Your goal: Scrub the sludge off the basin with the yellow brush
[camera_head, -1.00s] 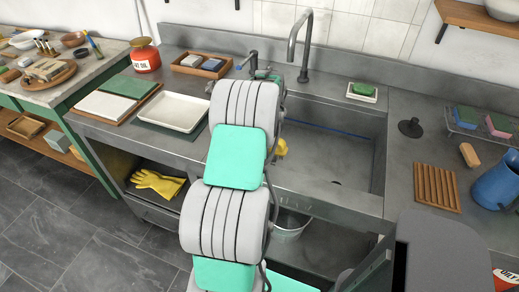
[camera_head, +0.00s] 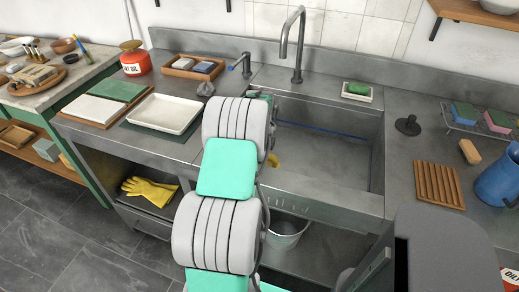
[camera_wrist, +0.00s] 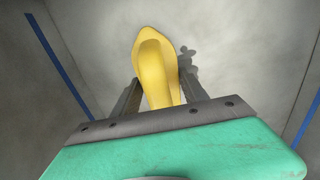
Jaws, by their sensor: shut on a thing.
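The yellow brush (camera_wrist: 158,70) is held between the two fingers of my gripper (camera_wrist: 160,88), and its far end points away from the wrist camera. In the head view a small yellow part of the brush (camera_head: 273,160) shows beside my arm, inside the left part of the grey basin (camera_head: 335,160). My arm hides the gripper and the basin's left end there. The wrist view shows the grey basin surface (camera_wrist: 235,60) behind the brush, with a dark shadow-like patch to its right. I cannot make out sludge clearly, nor whether the brush touches the basin.
A tall tap (camera_head: 293,45) stands behind the basin. Green soap on a dish (camera_head: 358,90) is at the back rim. A wooden rack (camera_head: 438,185) and blue jug (camera_head: 497,180) stand right. A white tray (camera_head: 165,113) lies left. A bucket (camera_head: 287,232) is below.

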